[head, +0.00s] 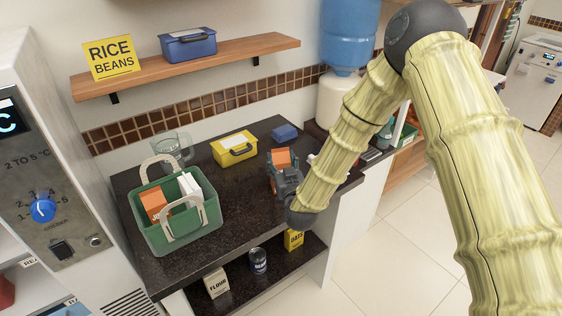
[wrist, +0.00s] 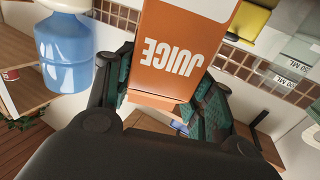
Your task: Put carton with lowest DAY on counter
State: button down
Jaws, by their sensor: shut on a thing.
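My gripper (head: 284,182) is shut on an orange and white juice carton (head: 281,158) over the right part of the dark counter (head: 240,194). In the wrist view the held carton (wrist: 168,72) shows the word JUICE upside down, between the fingers (wrist: 165,100). I see no DAY marking on it. A green basket (head: 155,240) with pale handles stands on the left of the counter. In it are another orange carton (head: 153,204) and a white carton (head: 193,184); their DAY markings cannot be read. Whether the held carton touches the counter cannot be told.
A yellow box (head: 234,150), a small blue box (head: 284,132) and a clear jug (head: 172,150) stand along the back of the counter. A blue water bottle (head: 347,38) is behind my arm. Bare counter lies between basket and gripper.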

jog(key=shift+f, duration=0.15)
jog(key=c, duration=0.6)
grip_release()
jog(key=shift+r, duration=0.25)
jog(key=b+v, duration=0.4)
jog(key=v, duration=0.8)
jog(key=shift+f, duration=0.15)
